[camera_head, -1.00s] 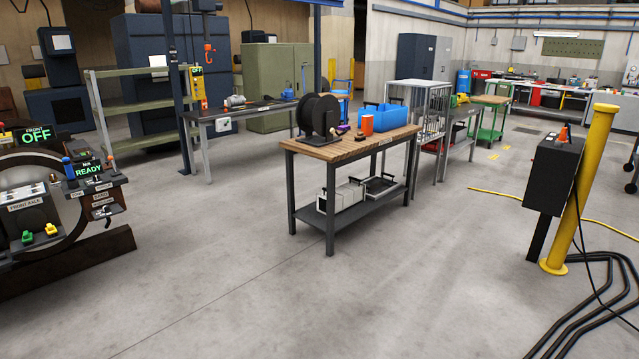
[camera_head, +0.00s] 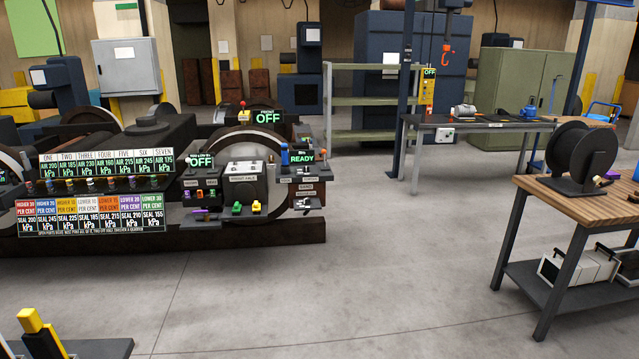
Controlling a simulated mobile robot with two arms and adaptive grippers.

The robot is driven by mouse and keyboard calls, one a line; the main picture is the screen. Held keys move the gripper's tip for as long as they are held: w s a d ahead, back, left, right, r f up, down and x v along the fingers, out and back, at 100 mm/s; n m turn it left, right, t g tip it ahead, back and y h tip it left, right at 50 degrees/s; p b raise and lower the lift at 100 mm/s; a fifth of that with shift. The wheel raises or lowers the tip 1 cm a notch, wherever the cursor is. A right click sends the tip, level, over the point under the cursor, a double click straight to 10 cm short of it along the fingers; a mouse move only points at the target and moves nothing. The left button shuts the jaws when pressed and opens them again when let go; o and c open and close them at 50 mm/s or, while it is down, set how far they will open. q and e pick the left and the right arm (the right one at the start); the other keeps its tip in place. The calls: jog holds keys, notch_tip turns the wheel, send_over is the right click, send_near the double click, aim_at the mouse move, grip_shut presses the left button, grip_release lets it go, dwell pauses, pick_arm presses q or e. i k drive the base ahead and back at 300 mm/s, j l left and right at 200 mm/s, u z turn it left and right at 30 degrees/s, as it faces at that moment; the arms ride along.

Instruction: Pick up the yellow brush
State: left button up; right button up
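I cannot make out a yellow brush for certain in this view. Small coloured pieces lie on the front ledge of the railcar truck unit (camera_head: 290,225); one small yellow piece (camera_head: 256,207) sits beside a green piece (camera_head: 237,209), too small to identify. Neither of my grippers is in view.
A wooden-topped workbench (camera_head: 560,200) with a black reel (camera_head: 582,155) stands at right. A grey table (camera_head: 480,123) and green shelving (camera_head: 345,100) stand behind. A yellow-topped black post (camera_head: 38,325) is at lower left. The middle floor (camera_head: 400,270) is clear.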

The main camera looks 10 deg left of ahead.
aim_at(257, 206)
jog(key=i+u, duration=0.4)
jog(key=i, duration=1.55)
jog(key=i+z, duration=0.15)
jog(key=i, duration=0.4)
jog(key=i+z, duration=0.15)
jog(key=i, duration=0.4)
jog(key=i+j+z, duration=0.1)
jog(key=i, duration=0.45)
jog(key=i+j+z, duration=0.15)
jog(key=i, duration=0.4)
